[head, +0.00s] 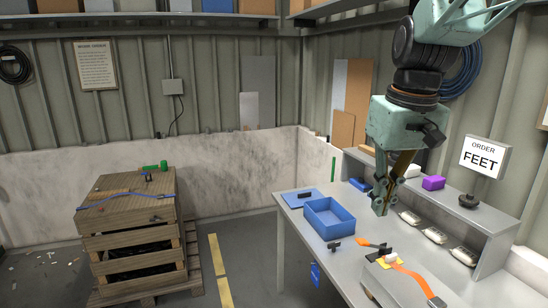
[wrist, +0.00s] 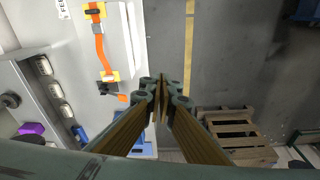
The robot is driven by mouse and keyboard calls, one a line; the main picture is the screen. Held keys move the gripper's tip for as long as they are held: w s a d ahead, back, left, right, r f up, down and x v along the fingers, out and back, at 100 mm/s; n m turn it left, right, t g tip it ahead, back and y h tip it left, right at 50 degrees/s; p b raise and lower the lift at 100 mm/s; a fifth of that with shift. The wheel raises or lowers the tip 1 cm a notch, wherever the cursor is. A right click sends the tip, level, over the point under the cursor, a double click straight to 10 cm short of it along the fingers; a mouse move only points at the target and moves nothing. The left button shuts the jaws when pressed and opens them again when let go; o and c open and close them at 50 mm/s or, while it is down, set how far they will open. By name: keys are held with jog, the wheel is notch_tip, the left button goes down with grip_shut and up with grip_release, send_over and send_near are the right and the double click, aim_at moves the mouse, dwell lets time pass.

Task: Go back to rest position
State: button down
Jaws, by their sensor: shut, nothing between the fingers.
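My gripper (head: 380,208) hangs from the arm above the workbench in the head view, fingers pointing down. Its fingers also show in the middle of the wrist view (wrist: 161,88), where they meet and hold nothing. The gripper is apart from the bench and from everything on it, as far as I can see.
The grey workbench (head: 290,207) carries a blue tray (head: 318,229), an orange strap (head: 412,279) and a small shelf with a purple block (head: 433,183). A wooden crate (head: 130,212) stands left; grey floor lies between.

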jog(key=s+a+f+m+t+b, duration=0.1)
jog(key=s+f+b, duration=0.1)
jog(key=s, duration=1.3)
jog(key=s+a+f+t+b, duration=0.1)
jog(key=s+a+f+b, duration=0.1)
jog(key=s, duration=1.2)
jog(key=shift+s+f+m, duration=0.35)
jog(key=shift+f+m, duration=0.05)
jog(key=shift+f, duration=0.25)
jog(key=shift+w+r, duration=0.1)
jog(key=shift+w, duration=0.05)
